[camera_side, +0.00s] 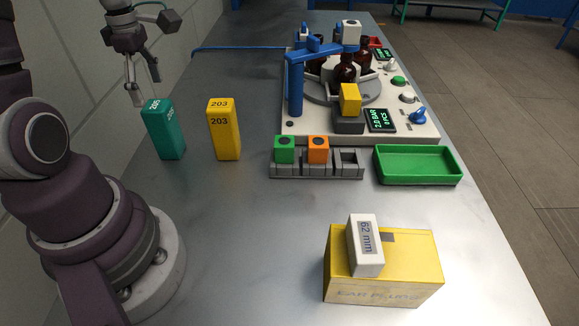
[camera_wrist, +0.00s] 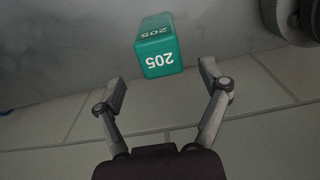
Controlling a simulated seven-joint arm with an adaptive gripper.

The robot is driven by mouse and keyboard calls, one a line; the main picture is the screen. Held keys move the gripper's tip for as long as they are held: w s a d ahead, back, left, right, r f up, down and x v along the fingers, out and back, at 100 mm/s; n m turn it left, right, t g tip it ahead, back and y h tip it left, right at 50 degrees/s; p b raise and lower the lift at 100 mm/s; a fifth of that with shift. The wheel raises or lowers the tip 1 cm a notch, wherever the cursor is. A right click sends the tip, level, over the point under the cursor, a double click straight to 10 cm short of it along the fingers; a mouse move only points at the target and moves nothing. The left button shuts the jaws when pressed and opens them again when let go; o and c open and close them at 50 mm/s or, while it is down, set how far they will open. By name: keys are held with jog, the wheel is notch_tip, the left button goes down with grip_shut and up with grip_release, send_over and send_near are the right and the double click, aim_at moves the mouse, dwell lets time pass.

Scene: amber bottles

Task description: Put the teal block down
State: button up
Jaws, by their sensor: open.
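The teal block (camera_side: 163,130), marked 205, stands upright on the grey table at the left, near my base. My gripper (camera_side: 147,90) is just above and behind its top in the side view, with its fingers spread. In the wrist view the teal block (camera_wrist: 158,52) lies ahead of the open fingers (camera_wrist: 163,88), apart from them, and nothing is between the fingers.
A yellow block (camera_side: 224,130) marked 203 stands to the right of the teal one. Further right are a grey rack (camera_side: 318,171) with green and orange cubes, a green tray (camera_side: 418,166) and a bottle machine (camera_side: 300,122). A yellow box (camera_side: 400,275) carries a white block (camera_side: 364,247).

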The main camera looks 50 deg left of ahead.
jog(key=shift+m, duration=0.3)
jog(key=r, duration=0.5)
jog(key=shift+w+d+r, duration=0.15)
jog(key=shift+d+r, duration=0.1)
jog(key=shift+r, duration=0.1)
jog(key=d+r+m+t, duration=0.1)
jog(key=d+m+t, duration=0.4)
jog(key=d+m, duration=1.3)
jog(key=m, duration=0.8)
jog(key=shift+s+r+t, duration=0.3)
jog(key=shift+s+r, duration=0.05)
jog(key=shift+r, duration=0.05)
